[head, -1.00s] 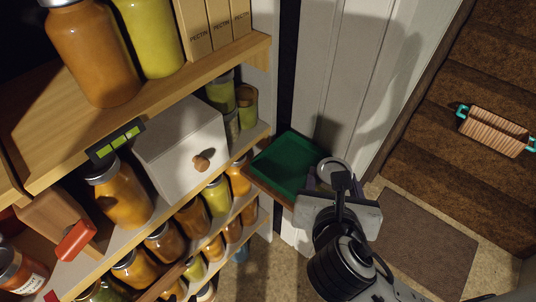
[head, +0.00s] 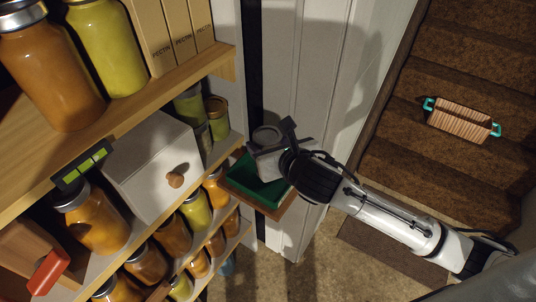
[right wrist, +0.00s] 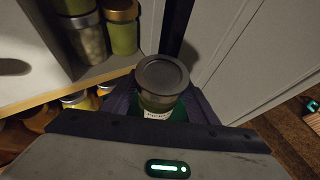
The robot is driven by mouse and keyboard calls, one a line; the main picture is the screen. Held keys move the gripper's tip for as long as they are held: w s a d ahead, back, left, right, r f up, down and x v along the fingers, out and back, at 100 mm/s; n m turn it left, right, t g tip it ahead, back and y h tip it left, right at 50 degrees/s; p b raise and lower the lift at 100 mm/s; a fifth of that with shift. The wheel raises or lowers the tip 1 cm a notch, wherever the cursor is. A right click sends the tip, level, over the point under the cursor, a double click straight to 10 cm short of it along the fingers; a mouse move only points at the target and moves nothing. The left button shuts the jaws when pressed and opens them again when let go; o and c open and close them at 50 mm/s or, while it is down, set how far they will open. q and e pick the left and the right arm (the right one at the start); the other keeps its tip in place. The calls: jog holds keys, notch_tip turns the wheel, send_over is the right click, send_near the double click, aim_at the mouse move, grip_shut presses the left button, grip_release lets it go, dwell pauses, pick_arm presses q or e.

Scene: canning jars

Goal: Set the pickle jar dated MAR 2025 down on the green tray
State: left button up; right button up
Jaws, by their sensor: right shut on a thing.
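My right gripper (head: 268,148) is shut on a jar with a grey lid (head: 266,136). In the right wrist view the jar (right wrist: 158,103) stands between the fingers, with greenish contents and part of a white label; I cannot read its date. The green tray (head: 240,173), with a brown wooden rim, is at the end of the shelf, and my gripper covers part of it. Green shows behind the jar in the wrist view. The jar's base is hidden, so I cannot tell whether it touches the tray. My left gripper is not in view.
Green jars (head: 217,115) stand on the shelf left of the tray, beside a white box with a wooden knob (head: 150,168). Orange jars fill lower shelves. A white panelled door (head: 310,70) is behind. A striped basket (head: 461,120) sits on the brown stairs.

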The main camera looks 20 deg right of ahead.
jog(key=shift+f, duration=1.7)
jog(key=o, duration=1.4)
jog(key=shift+f, duration=0.25)
jog(key=shift+c, duration=0.2)
jog(key=shift+r, duration=0.1)
jog(key=shift+s+r, duration=0.15)
jog(key=shift+s, duration=0.05)
jog(key=v, duration=1.1)
jog(key=shift+s, duration=0.3)
jog(key=shift+r, duration=0.15)
